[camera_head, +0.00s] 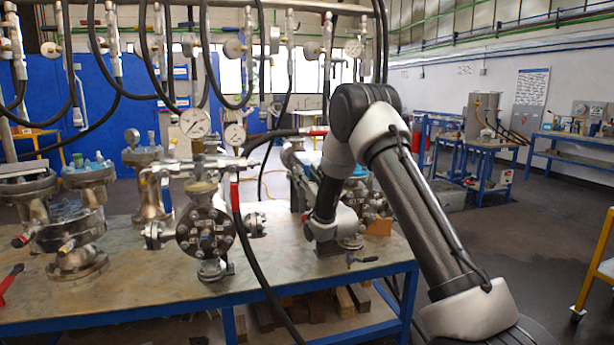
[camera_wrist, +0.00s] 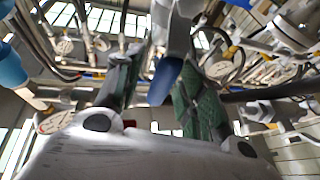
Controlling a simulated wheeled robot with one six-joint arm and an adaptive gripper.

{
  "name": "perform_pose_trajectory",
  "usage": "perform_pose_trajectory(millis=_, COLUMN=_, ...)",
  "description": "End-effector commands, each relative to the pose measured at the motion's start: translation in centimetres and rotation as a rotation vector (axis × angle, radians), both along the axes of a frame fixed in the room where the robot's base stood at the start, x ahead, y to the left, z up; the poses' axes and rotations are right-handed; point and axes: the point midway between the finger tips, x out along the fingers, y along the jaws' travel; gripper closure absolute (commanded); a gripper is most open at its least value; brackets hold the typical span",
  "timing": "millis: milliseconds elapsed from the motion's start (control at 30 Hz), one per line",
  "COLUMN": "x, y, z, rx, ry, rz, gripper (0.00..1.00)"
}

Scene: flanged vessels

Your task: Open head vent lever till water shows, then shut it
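In the wrist view, my gripper (camera_wrist: 163,100) has two green-padded fingers spread apart. A blue-ended lever-like piece (camera_wrist: 164,82) hangs between them from a grey metal part (camera_wrist: 176,28), with gaps showing on both sides; I cannot tell if it is the head vent lever. In the head view my arm reaches down to the vessels at the right of the bench, and its wrist hides the gripper. A blue part (camera_head: 361,171) shows just behind my wrist. No water is seen.
The steel bench (camera_head: 120,285) carries several flanged vessels, including one with a bolted round flange (camera_head: 204,236). A small dark lever (camera_head: 362,259) is near the bench's front edge. Open floor lies right.

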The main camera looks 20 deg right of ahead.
Motion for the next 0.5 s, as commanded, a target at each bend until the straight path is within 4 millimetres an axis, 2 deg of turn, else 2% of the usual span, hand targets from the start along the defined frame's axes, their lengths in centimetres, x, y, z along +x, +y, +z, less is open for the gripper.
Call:
perform_pose_trajectory(millis=167, x=-1.2, y=-0.2, z=-0.6, rx=-0.001, ry=0.003, rz=0.000, gripper=0.60)
perform_pose_trajectory(millis=500, x=-7.7, y=-1.5, z=-3.4, rx=0.000, ry=0.004, rz=-0.001, gripper=0.60)
